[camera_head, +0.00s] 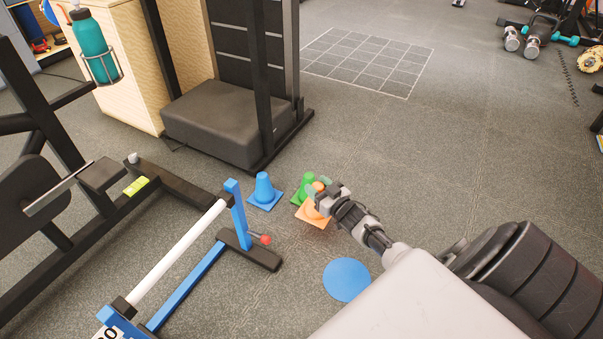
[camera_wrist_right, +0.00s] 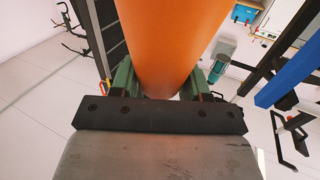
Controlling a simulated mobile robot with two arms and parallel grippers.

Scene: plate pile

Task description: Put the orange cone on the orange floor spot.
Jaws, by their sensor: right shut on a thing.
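The orange cone (camera_head: 313,215) has a square orange base and stands upright at the centre of the head view. My right gripper (camera_head: 325,194) is shut on its upper part from the right and hides some of it. In the right wrist view the orange cone (camera_wrist_right: 170,40) fills the space between the green fingers of my right gripper (camera_wrist_right: 165,82). I cannot tell whether its base touches the floor. No orange floor spot shows. A round blue floor spot (camera_head: 347,280) lies in front, to the right. My left gripper is not in view.
A green cone (camera_head: 307,182) stands close behind the orange one, partly hidden. A blue cone (camera_head: 264,190) stands to the left. A blue and white frame (camera_head: 196,275) stands front left, and a black machine (camera_head: 213,124) at the back. Floor is open at the back right.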

